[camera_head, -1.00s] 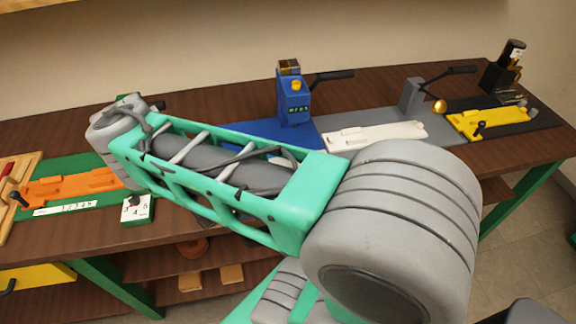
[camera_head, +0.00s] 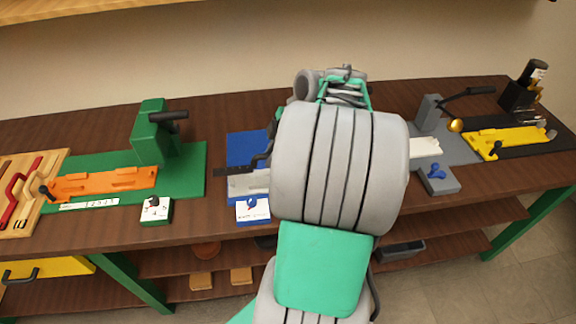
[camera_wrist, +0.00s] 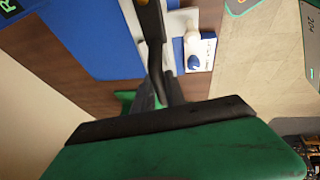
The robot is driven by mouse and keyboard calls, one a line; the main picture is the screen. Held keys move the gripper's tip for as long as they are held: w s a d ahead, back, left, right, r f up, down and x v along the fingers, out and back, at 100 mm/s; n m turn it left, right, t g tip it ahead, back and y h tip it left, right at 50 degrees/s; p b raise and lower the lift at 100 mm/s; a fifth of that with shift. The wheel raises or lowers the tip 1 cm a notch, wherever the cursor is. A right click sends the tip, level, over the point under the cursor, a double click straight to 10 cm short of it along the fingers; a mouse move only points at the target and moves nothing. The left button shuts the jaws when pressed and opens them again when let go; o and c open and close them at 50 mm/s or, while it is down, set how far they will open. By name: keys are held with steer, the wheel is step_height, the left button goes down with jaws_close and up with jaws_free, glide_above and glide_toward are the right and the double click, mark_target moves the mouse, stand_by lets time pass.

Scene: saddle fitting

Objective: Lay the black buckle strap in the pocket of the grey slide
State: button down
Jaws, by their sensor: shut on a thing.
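The black buckle strap (camera_head: 234,171) shows in the head view as a dark flat strip sticking out to the left of my arm, over the blue mat. My gripper (camera_head: 264,156) is mostly hidden behind my arm there and is shut on the strap. The grey slide (camera_head: 250,185) lies on the blue mat just below the strap; its right part and most of its pocket are hidden. In the wrist view my gripper's dark fingers (camera_wrist: 163,88) reach up, with the dark strap (camera_wrist: 153,25) seen narrow at their end. Whether strap and slide touch I cannot tell.
The blue mat (camera_head: 246,146) carries a white card block (camera_head: 252,209). To the left is a green station (camera_head: 153,130) with an orange slide (camera_head: 105,181). To the right are a white slide (camera_head: 425,147), a lever stand (camera_head: 430,112) and a yellow slide (camera_head: 505,143).

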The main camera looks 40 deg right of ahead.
steer(key=d+f+p, duration=0.1)
steer(key=d+f, duration=0.5)
steer(key=shift+f, duration=0.15)
step_height(320, 180, down, 3)
steer(key=shift+r+p, duration=0.2)
steer(key=shift+p, duration=0.65)
steer(key=shift+f+b, duration=0.35)
steer(key=shift+f, duration=0.1)
steer(key=c, duration=1.4)
jaws_free()
steer(key=shift+r, duration=0.1)
steer(key=shift+o, duration=0.2)
